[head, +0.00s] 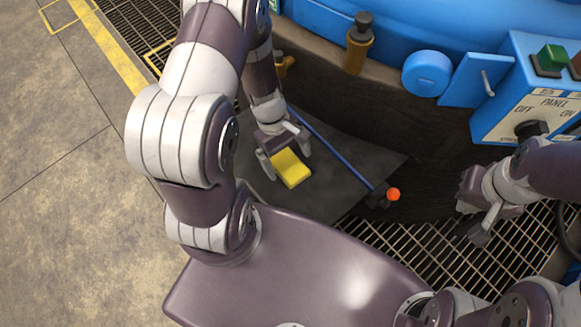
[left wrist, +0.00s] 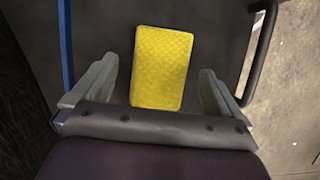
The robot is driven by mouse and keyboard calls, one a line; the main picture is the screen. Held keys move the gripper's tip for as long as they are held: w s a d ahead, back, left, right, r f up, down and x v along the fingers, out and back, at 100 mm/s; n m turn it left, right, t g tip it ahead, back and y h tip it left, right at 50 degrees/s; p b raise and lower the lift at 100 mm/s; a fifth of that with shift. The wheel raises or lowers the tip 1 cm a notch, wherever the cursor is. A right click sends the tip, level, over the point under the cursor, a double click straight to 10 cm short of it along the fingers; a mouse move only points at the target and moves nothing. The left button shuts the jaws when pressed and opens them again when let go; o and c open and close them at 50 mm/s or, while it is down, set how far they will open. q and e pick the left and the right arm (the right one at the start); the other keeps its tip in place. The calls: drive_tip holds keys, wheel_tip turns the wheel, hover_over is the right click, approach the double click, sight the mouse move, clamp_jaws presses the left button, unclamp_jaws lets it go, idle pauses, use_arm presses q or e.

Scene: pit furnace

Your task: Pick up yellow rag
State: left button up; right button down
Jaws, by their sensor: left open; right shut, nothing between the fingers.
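The yellow rag (head: 291,168) is a flat rectangular block lying on a dark grey plate (head: 340,185). My left gripper (head: 285,164) is just over the rag, with its fingers spread on either side of it. In the left wrist view the rag (left wrist: 161,67) lies ahead of and between the open fingers of the gripper (left wrist: 158,90), with a gap to each finger. I cannot tell the exact height of the fingers above the plate. My right gripper (head: 474,222) is at the right, shut and empty, away from the rag.
A blue rod (head: 325,143) with a dark end crosses the plate beside the rag, near an orange ball (head: 393,194). A blue control panel (head: 528,92) stands at the right. The blue furnace body (head: 410,30) rises behind. Metal grating (head: 430,262) borders the plate in front.

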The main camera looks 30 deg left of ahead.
use_arm(q)
drive_tip(key=shift+f, duration=0.55)
drive_tip(key=c, duration=1.1)
drive_tip(key=shift+c, duration=0.2)
